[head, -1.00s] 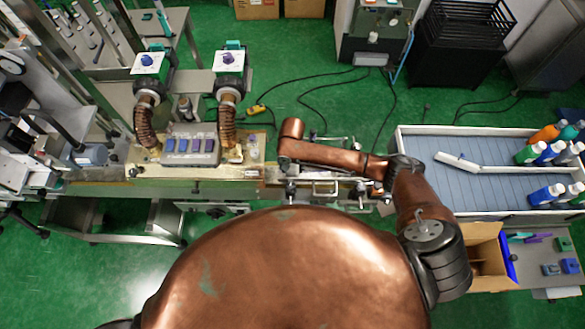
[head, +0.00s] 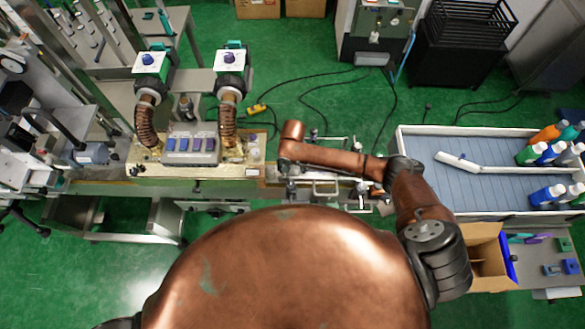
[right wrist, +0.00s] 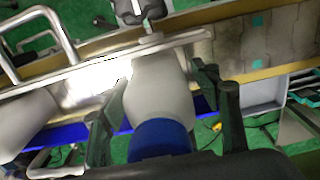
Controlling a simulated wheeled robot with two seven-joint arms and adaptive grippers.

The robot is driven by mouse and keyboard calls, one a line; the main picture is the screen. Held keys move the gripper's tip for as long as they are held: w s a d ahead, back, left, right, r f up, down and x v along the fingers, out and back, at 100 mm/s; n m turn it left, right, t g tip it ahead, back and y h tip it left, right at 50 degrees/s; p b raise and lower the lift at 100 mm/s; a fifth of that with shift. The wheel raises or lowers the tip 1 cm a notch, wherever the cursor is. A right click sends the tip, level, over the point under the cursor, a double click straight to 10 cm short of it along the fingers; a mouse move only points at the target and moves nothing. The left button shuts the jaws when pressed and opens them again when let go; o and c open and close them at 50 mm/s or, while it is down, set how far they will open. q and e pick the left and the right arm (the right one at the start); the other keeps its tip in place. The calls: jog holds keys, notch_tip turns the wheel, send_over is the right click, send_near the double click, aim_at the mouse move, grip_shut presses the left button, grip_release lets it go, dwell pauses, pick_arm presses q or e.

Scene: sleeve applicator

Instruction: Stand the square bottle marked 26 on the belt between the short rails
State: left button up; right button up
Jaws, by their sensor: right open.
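A white bottle with a blue cap (right wrist: 160,138) is in the right wrist view, its cap towards the camera. No number is readable on it. My right gripper (right wrist: 160,88) is open, with one dark finger on each side of the bottle. I cannot tell whether a finger touches it. A metal rail (right wrist: 90,72) runs across behind the bottle's far end; whether the bottle stands on the belt is unclear. In the head view my right arm (head: 335,160) reaches left over the conveyor (head: 230,172) and covers much of that spot. My left gripper is not in view.
A bordered tray (head: 420,195) at the right has several bottles with coloured caps and a white divider (head: 520,169). An open cardboard box (head: 485,250) is below it. Two knobbed units (head: 229,62) and a control box (head: 190,150) stand at the left. A metal loop handle (right wrist: 65,35) rises near the rail.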

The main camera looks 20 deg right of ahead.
notch_tip(320, 180, up, 12)
jog(key=shift+r, duration=0.15)
dwell(0.3)
